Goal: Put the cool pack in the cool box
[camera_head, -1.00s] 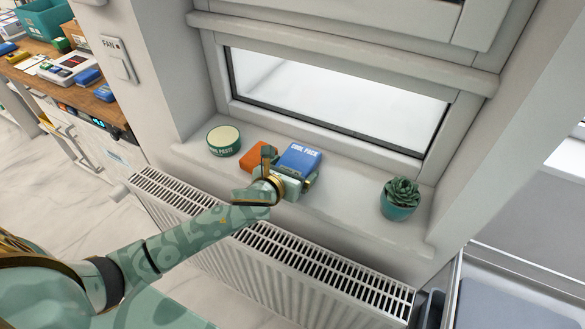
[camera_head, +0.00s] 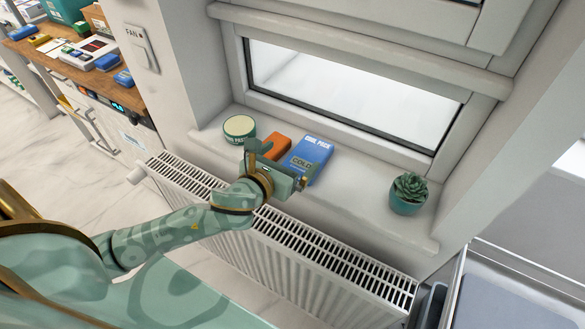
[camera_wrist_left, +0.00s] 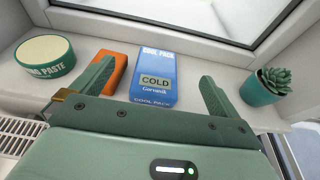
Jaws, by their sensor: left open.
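The cool pack (camera_head: 313,152) is a blue box on the window sill, marked "COOL PACK" and "COLD". It also shows in the left wrist view (camera_wrist_left: 155,64), lying between the spread fingers and ahead of the palm. My left gripper (camera_head: 277,170) is open and empty, just in front of the cool pack; in the left wrist view its fingers (camera_wrist_left: 157,85) stand wide on either side. An orange box (camera_head: 277,146) lies left of the cool pack, partly behind the left finger. My right gripper is not in view. I cannot make out a cool box.
A round green tub (camera_head: 239,129) stands left on the sill, and a potted succulent (camera_head: 408,193) stands right. A white radiator (camera_head: 300,254) runs below the sill. A wooden counter (camera_head: 60,66) with several items is at far left.

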